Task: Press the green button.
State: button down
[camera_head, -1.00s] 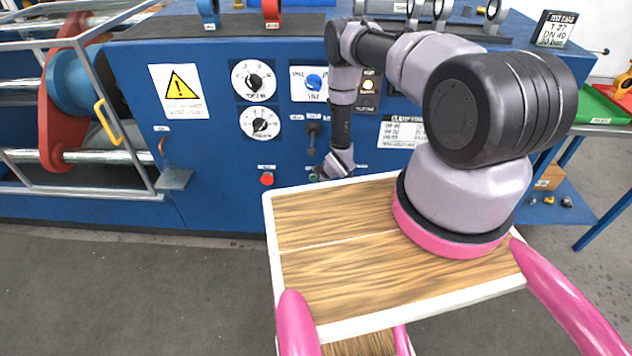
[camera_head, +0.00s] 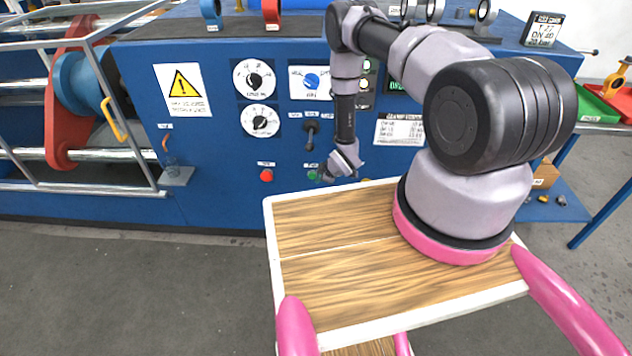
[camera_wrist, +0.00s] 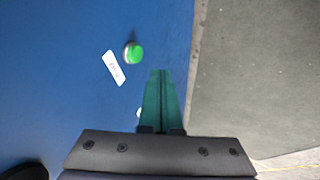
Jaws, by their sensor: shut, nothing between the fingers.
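The green button (camera_head: 312,175) is low on the blue machine's front panel, to the right of a red button (camera_head: 266,175). It shows brightly in the wrist view (camera_wrist: 133,52), above and left of my fingertips, with a white label beside it. My gripper (camera_head: 326,177) is shut and empty, just right of the button in the head view. Its teal fingers (camera_wrist: 160,75) point toward the panel in the wrist view. They look apart from the button; the exact depth gap cannot be told.
A black lever (camera_head: 311,133) sticks out above the green button. Dials (camera_head: 254,79) and a blue knob (camera_head: 311,81) are higher up. A metal guard frame (camera_head: 120,110) stands at left; floor is clear in front.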

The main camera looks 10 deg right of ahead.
jog(key=shift+v, duration=2)
jog(key=shift+s, duration=0.1)
